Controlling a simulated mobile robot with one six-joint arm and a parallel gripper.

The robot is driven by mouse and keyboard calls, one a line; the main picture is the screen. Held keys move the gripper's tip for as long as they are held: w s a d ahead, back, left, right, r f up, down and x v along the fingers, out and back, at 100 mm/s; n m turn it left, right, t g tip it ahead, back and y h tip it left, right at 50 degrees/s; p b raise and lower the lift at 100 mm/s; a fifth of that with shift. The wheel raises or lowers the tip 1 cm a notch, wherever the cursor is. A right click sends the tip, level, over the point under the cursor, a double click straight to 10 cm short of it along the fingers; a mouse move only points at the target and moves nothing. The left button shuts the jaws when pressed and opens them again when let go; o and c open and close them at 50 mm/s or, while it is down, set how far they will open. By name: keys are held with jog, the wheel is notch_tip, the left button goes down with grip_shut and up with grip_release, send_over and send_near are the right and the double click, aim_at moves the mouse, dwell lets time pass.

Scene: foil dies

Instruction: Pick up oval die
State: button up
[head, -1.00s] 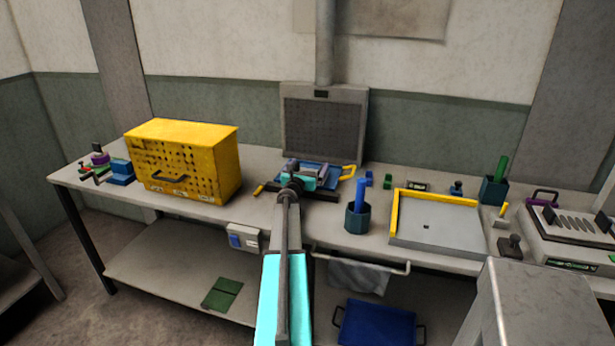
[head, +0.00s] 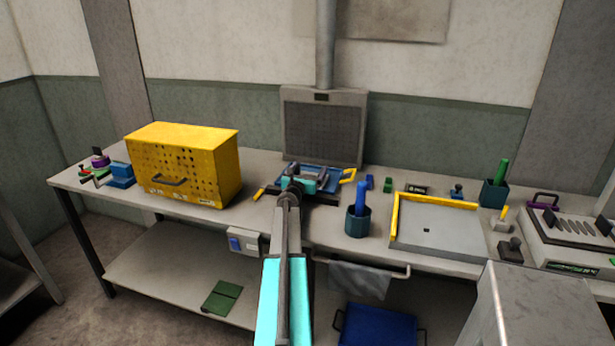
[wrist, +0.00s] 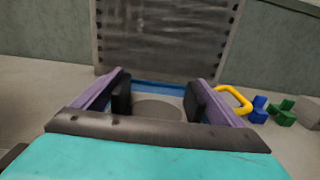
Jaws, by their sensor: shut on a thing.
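My gripper (wrist: 158,100) is over the blue tray-like fixture (wrist: 160,87) at the back middle of the bench. Its two purple fingers with black pads stand on either side of a grey, rounded piece (wrist: 158,108), which looks like the oval die. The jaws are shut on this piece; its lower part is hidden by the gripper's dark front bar. In the head view my gripper (head: 307,180) covers much of the blue fixture (head: 327,171), and the die is too small to make out there. I cannot tell whether it is clear of the fixture.
A yellow perforated box (head: 185,165) stands to the left. A grey mesh panel (head: 323,128) rises behind the fixture. A dark cup with a blue stick (head: 358,220) and a grey tray with yellow edges (head: 440,235) are to the right. Small blue and green blocks (wrist: 284,114) lie right of the fixture.

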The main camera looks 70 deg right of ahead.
jog(key=shift+r, duration=0.15)
notch_tip(320, 180, up, 18)
jog(key=p, duration=0.2)
dwell(0.4)
